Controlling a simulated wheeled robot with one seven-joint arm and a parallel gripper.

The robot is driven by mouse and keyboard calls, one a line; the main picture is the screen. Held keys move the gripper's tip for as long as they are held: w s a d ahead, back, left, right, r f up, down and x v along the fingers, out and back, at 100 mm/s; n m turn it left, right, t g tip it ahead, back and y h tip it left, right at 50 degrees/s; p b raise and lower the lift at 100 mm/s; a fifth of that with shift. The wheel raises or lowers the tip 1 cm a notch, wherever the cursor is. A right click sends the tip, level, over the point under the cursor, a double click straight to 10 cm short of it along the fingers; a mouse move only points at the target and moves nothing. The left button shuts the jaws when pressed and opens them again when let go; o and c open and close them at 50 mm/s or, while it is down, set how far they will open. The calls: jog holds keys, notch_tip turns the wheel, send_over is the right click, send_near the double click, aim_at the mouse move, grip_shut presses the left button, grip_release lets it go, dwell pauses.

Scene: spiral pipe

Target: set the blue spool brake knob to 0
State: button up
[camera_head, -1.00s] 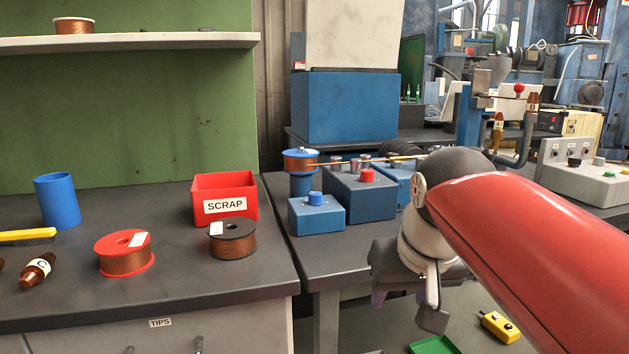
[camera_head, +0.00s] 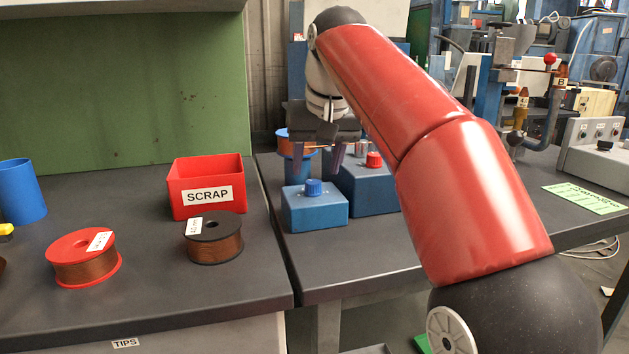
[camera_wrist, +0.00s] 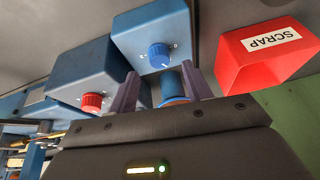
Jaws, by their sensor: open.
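The blue spool brake knob (camera_head: 313,187) sits on top of a small blue box (camera_head: 318,210) at the left end of the right-hand table. The wrist view shows the knob (camera_wrist: 160,55) with a white pointer line and small marks beside it, too small to read. My gripper (camera_head: 315,172) is open and empty, its two dark purple fingers pointing down, above and apparently behind the knob. In the wrist view the fingers of my gripper (camera_wrist: 163,74) are spread below the knob in the picture, and the knob is not between them.
A red knob (camera_head: 374,159) on a larger blue box (camera_head: 372,190) stands close at the right. A spool on a blue post (camera_head: 297,170) is behind, partly hidden by my gripper. The red SCRAP bin (camera_head: 206,188) and a copper wire spool (camera_head: 213,240) stand at left.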

aim_at(314, 181)
jog(key=shift+b+x, duration=0.4)
jog(key=shift+x, duration=1.5)
jog(key=c, duration=1)
